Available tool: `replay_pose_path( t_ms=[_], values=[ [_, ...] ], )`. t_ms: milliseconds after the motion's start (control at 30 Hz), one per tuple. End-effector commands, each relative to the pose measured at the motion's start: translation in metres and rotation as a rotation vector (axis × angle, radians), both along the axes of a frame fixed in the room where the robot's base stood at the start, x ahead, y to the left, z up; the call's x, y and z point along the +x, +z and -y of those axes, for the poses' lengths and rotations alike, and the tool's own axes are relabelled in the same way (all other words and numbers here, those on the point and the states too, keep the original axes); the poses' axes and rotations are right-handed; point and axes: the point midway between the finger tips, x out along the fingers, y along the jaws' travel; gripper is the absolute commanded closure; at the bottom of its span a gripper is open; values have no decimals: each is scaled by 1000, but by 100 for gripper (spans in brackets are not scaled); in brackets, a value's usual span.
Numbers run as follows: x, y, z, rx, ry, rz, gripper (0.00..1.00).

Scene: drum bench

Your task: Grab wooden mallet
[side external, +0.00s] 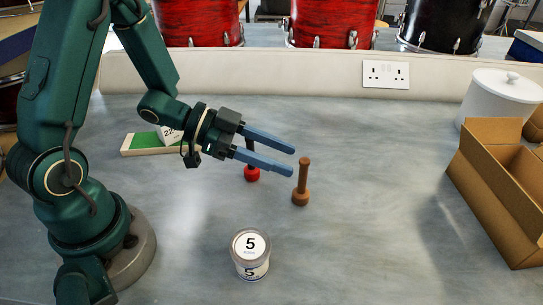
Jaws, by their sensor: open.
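The wooden mallet (302,183) stands upright on the grey bench, its wider brown end down and its thin handle pointing up. My gripper (287,160) is open, with two blue fingers pointing right, just left of the top of the mallet's handle. The fingers hold nothing that I can see. From this one view I cannot tell exactly how far the fingertips are from the handle. A second upright item with a red base (252,174) stands behind the fingers, and its upper part is partly hidden by them.
A can labelled 5 (251,266) stands in front. A green-topped board (145,141) and a white block (169,133) lie behind my wrist. An open cardboard box (485,185) and a white lidded pot (494,100) are at the right. The bench between mallet and box is clear.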

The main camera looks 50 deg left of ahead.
Motion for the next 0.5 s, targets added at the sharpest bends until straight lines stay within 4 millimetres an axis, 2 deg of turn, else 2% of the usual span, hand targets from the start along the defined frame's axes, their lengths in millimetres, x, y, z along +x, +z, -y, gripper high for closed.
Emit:
replay_pose_path(
  t_ms=[100,367,500],
  values=[
    [10,-7,13,0,-5,-2,45],
    [20,-14,25,0,-2,-1,45],
    [30,-23,38,-1,-5,-3,45]
  ],
)
